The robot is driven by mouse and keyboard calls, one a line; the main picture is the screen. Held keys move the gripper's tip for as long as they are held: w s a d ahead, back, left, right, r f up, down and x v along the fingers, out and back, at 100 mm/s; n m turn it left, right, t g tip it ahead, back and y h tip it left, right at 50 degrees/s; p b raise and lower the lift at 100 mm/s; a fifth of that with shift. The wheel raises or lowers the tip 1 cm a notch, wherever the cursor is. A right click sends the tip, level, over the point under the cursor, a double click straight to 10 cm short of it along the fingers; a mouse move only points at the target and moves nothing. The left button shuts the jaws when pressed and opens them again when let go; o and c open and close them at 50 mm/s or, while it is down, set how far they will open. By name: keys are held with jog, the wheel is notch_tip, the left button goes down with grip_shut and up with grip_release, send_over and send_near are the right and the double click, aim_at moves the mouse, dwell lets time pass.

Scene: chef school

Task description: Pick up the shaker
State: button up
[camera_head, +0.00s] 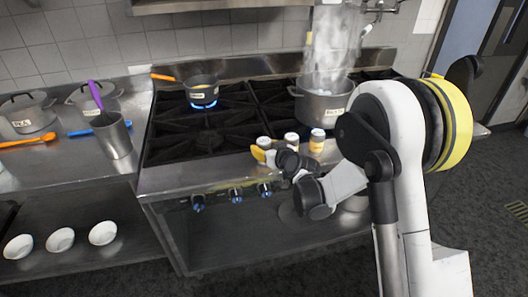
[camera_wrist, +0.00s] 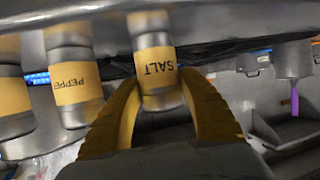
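The shaker labelled SALT (camera_wrist: 158,65), silver with a yellow band, is between the two fingers of my gripper (camera_wrist: 160,90) in the wrist view, where it appears upside down. The fingers are spread on either side of it; any gap is small and contact is not clear. In the head view, my gripper (camera_head: 262,157) is at the stove's front edge, by the leftmost shaker (camera_head: 264,142). A shaker labelled PEPPE… (camera_wrist: 74,80) stands beside the salt, with another shaker (camera_wrist: 12,90) beyond it. The head view also shows the middle shaker (camera_head: 291,140) and right shaker (camera_head: 317,141).
A steaming pot (camera_head: 322,104) and a small pan (camera_head: 201,92) over a blue flame stand on the stove (camera_head: 190,135) behind. A metal container (camera_head: 113,137) with utensils is on the left counter. Bowls (camera_head: 60,240) sit on the lower shelf.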

jog(key=c, duration=0.5)
notch_tip(320, 180, up, 15)
jog(key=p, duration=0.6)
